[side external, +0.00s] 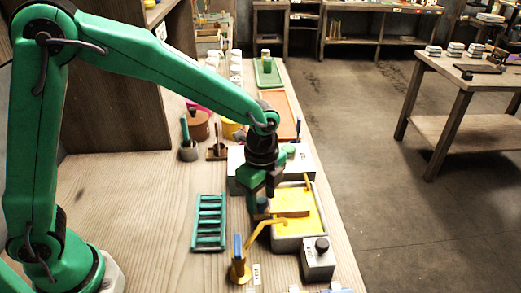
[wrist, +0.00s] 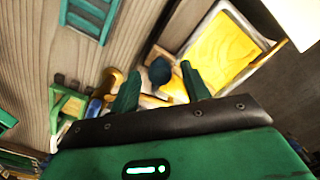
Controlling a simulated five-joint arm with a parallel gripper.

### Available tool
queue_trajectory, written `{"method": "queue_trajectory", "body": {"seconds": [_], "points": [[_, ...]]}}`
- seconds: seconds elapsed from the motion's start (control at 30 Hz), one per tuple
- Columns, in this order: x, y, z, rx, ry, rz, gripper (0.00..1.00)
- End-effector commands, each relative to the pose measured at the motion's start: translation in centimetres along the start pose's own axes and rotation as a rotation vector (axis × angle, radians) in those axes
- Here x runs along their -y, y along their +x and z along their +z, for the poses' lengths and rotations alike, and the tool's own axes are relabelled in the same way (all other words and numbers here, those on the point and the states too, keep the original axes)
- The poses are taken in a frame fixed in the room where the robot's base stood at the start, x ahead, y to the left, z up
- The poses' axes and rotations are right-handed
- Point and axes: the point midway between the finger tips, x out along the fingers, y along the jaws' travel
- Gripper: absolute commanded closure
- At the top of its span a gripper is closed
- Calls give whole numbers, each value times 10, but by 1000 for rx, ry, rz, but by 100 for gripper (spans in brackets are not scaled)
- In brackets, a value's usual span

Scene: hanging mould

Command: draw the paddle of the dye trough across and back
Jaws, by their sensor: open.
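The dye trough (side external: 312,232) is a pale grey tray filled with yellow dye, right of centre in the side view. It also shows at the upper right of the wrist view (wrist: 262,45). A brown wooden bar, seemingly the paddle (side external: 291,213), lies across its near-left part. A dark blue knob (wrist: 159,71), which looks like the paddle's grip, shows between my fingers in the wrist view. My gripper (side external: 262,196) points down at the trough's left edge, open. I cannot tell whether the fingers touch the knob; the side view partly hides it.
A grey box with a black knob (side external: 318,262) stands in front. A green rack (side external: 209,222) lies left on the bench. Pots and a grey box crowd behind; the bench's left front is clear.

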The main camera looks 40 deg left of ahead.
Motion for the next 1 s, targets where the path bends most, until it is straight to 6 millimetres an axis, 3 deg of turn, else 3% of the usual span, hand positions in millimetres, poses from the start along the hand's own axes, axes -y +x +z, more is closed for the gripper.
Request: {"method": "queue_trajectory", "body": {"seconds": [0.23,0.47,0.5,0.77,1.0], "points": [[0,0,0,0,0,0,53],[0,0,0,0,0,0,98],[0,0,0,0,0,0,100],[5,0,5,0,-1,0,100],[34,0,33,0,-6,-1,100]]}}
